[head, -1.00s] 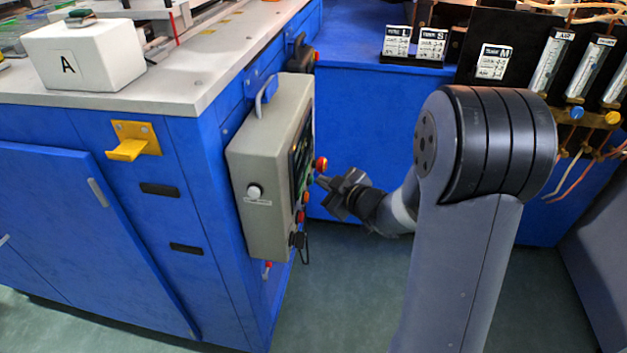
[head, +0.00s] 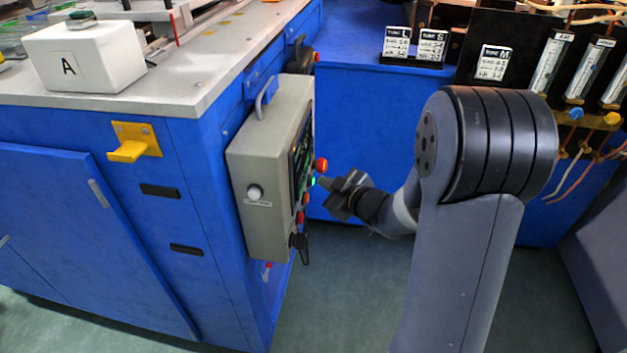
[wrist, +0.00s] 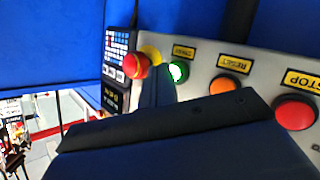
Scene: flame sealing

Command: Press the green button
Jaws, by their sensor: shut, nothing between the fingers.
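The green button (head: 312,181) sits on the face of the grey control box and glows bright green. It also shows in the wrist view (wrist: 178,71), under a yellow label, between a red knob on a yellow base and an orange button. My gripper (head: 322,183) is shut and empty, its tip pointing at the box face right by the green button. In the wrist view the dark fingers (wrist: 158,84) end just beside the button, partly covering its left edge. I cannot tell whether the tip touches it.
The grey control box (head: 265,180) hangs on the blue cabinet (head: 210,200). A red emergency knob (wrist: 136,65), an orange button (wrist: 224,88) and a red stop button (wrist: 295,112) sit close to the green one. Clear floor lies below my gripper.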

